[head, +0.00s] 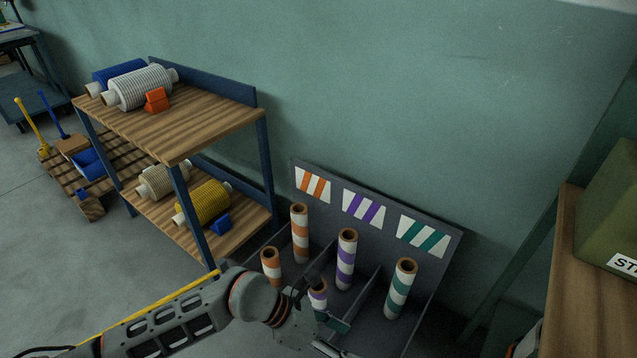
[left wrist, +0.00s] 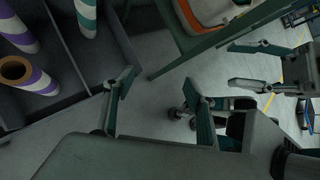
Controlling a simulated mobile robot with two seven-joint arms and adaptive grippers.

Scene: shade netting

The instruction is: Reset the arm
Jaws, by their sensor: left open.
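My left arm comes in from the lower left of the head view. Its gripper (head: 333,337) is over the front of the grey divided rack (head: 452,262), close to a short purple-striped tube (head: 318,293). In the left wrist view the two fingers of my left gripper (left wrist: 162,107) are spread with nothing between them, over the rack edge and floor. What looks like my right gripper (left wrist: 235,66) shows at the right of that view, its fingers apart and empty; it is not in the head view.
Orange-striped (head: 300,236), purple-striped (head: 346,262) and teal-striped tubes (head: 400,290) stand upright in the rack. A wooden shelf (head: 205,125) with rolls stands left. A wooden bench (head: 575,270) with a green box (head: 612,215) stands right. Open floor (head: 60,270) lies left.

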